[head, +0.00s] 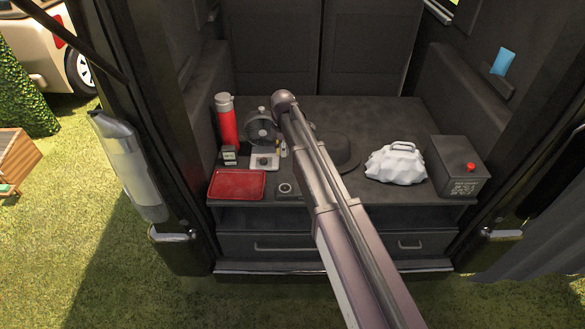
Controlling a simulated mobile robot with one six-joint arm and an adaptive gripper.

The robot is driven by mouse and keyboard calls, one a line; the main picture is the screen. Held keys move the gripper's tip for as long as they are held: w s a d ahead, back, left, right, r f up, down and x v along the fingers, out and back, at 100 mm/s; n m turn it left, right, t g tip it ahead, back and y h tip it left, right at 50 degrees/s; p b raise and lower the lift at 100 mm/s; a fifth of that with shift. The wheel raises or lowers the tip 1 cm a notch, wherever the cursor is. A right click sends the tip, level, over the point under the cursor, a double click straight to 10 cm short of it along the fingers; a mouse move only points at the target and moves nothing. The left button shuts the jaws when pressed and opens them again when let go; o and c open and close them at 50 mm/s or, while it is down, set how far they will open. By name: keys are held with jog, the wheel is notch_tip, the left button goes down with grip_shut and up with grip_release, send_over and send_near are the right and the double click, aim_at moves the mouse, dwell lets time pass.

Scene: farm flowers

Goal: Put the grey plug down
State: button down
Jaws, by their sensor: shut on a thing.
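Only the head view is given. My arm reaches up from the bottom edge across the middle of the picture to a round joint above the dark van shelf (385,192). My gripper cannot be made out, and the arm hides part of the shelf. I cannot pick out the grey plug. A small white square piece (264,161) with a dark part on it lies left of my arm. A small grey ring (285,188) lies near the front edge, just right of the red tray (237,185).
At the back left stand a red flask (227,125), a round fan (261,128) and a small dark box (230,156). Side walls bound the shelf.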

notch_tip(320, 180, up, 13)
jog(key=p, duration=1.2)
jog(key=shift+r, duration=0.2)
